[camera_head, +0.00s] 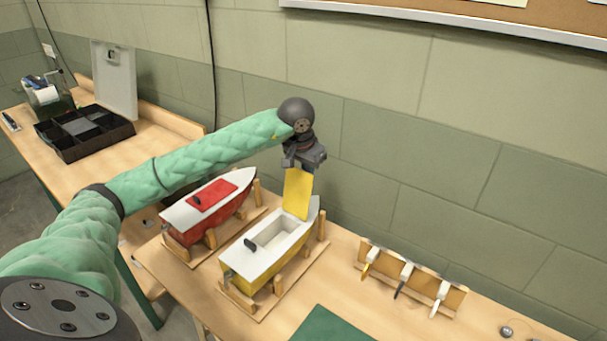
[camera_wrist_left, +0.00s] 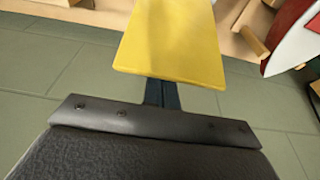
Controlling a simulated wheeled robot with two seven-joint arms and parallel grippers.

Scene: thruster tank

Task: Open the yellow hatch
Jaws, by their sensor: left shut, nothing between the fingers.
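The yellow hatch (camera_head: 297,193) stands raised, nearly upright, at the far end of the yellow-and-white boat (camera_head: 262,262). The boat's deck opening (camera_head: 275,236) is uncovered and shows a pale inside. My left gripper (camera_head: 297,165) is at the hatch's top edge, with its fingers mostly hidden behind or against it. In the left wrist view, the hatch (camera_wrist_left: 172,40) fills the upper middle, right beyond the dark fingers (camera_wrist_left: 162,95). The left gripper is shut with nothing between its fingers; I cannot tell whether it touches the hatch. My right gripper is not in view.
A red-and-white boat (camera_head: 208,205) sits on a wooden stand left of the yellow one. A tool rack (camera_head: 410,280) and green mat (camera_head: 331,326) are on the table to the right. A black organizer (camera_head: 85,132) is on the left bench. The wall is close behind.

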